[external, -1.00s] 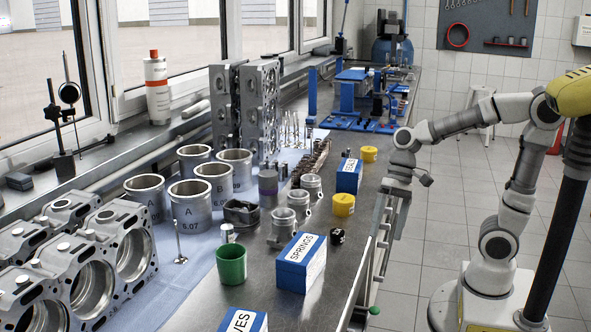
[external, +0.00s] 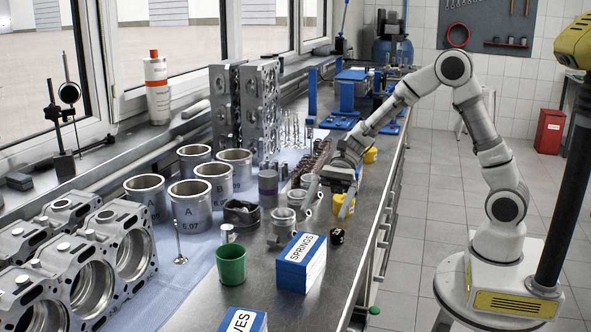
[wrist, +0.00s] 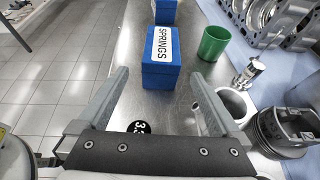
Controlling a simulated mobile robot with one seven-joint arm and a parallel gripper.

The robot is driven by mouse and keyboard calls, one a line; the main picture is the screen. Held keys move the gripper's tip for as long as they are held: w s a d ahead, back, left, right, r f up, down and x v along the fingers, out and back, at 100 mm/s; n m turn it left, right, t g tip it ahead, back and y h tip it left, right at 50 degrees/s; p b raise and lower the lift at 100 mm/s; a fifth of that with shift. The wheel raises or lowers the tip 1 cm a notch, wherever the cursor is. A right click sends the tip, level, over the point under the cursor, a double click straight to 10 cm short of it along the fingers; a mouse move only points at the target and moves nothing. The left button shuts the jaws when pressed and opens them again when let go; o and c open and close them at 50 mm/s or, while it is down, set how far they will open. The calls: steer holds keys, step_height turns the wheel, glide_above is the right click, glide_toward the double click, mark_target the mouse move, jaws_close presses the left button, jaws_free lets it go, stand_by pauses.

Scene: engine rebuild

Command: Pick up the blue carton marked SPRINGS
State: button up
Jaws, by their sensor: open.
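The blue SPRINGS carton (external: 301,262) has a white label on top and stands on the steel bench near its front edge. In the wrist view the carton (wrist: 161,72) lies ahead, between and beyond the fingertips. The gripper does not touch the carton. The arm hides the blue SEALS-side area behind it in the external view.
A green cup (external: 231,264) stands left of the carton. A second blue carton (external: 243,320) is at the bottom edge. Bare bench lies right of the carton.

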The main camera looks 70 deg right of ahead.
mark_target(313, 236)
steer(key=b+x, duration=0.1)
steer(key=x, duration=0.7)
steer(key=shift+a+f, duration=0.15)
steer(key=shift+b+x, duration=0.85)
steer(key=shift+x, duration=2.15)
steer(key=shift+w, duration=0.15)
steer(key=shift+c, duration=0.3)
jaws_close()
